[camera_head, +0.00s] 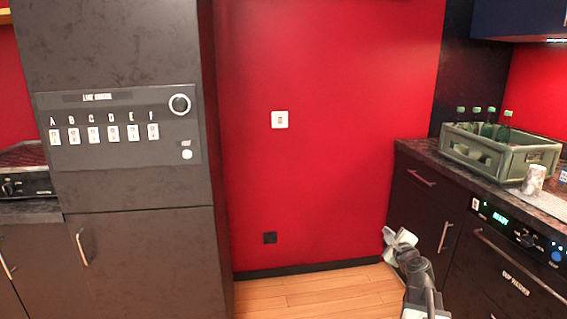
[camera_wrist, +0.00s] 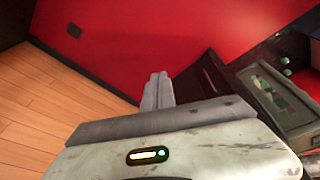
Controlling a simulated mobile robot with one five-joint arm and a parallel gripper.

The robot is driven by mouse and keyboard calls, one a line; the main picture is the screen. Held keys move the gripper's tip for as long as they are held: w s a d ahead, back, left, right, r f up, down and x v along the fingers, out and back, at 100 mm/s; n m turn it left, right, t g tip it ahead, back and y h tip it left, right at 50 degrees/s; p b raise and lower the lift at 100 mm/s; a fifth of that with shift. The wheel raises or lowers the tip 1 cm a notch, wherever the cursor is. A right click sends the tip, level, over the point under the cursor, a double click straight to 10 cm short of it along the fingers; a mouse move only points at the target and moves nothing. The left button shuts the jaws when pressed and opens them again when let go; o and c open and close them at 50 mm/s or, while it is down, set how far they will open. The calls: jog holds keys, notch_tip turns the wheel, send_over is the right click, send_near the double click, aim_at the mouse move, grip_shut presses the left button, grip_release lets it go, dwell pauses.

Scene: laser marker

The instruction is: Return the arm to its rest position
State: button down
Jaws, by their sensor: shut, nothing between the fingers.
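My gripper (camera_head: 389,238) is low at the right of centre in the head view, in front of the dark lower cabinet and near the red wall. In the wrist view its two grey fingers (camera_wrist: 158,90) lie side by side, shut, with nothing between them. The pale scuffed gripper body (camera_wrist: 200,155) fills the bottom of that view. My arm reaches up from the bottom edge of the head view.
A dark cabinet with a labelled switch panel (camera_head: 118,125) stands at left. At right, a counter (camera_head: 425,158) carries a green crate (camera_head: 512,156) with bottles and a cup (camera_head: 534,180). An appliance panel (camera_head: 510,222) is below. Wooden floor (camera_head: 310,292) is clear.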

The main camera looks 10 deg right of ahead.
jog(key=w+a+f+n+g+y, duration=0.1)
jog(key=a+f+n+g+y, duration=0.2)
jog(key=a, duration=0.7)
jog(key=a+f+n+y, duration=0.2)
jog(key=a+n, duration=0.3)
jog(key=a, duration=0.5)
jog(key=w+a+f+n+g+y, duration=0.1)
jog(key=a+f+n+g+y, duration=0.2)
jog(key=a, duration=0.7)
jog(key=s+a+f+n+g, duration=0.3)
jog(key=s+a+f+n, duration=0.25)
jog(key=a, duration=0.35)
jog(key=s+f+n+g+h, duration=0.2)
jog(key=s+f+n+g, duration=0.1)
jog(key=s+f+n, duration=0.3)
jog(key=s+d+n+g+h, duration=0.35)
jog(key=s+d, duration=0.25)
jog(key=s, duration=0.4)
notch_tip(320, 180, up, 26)
jog(key=p, duration=2.6)
jog(key=shift+w+a+f, duration=0.15)
jog(key=shift+w+f, duration=0.1)
jog(key=shift+w, duration=0.1)
jog(key=shift+g, duration=0.25)
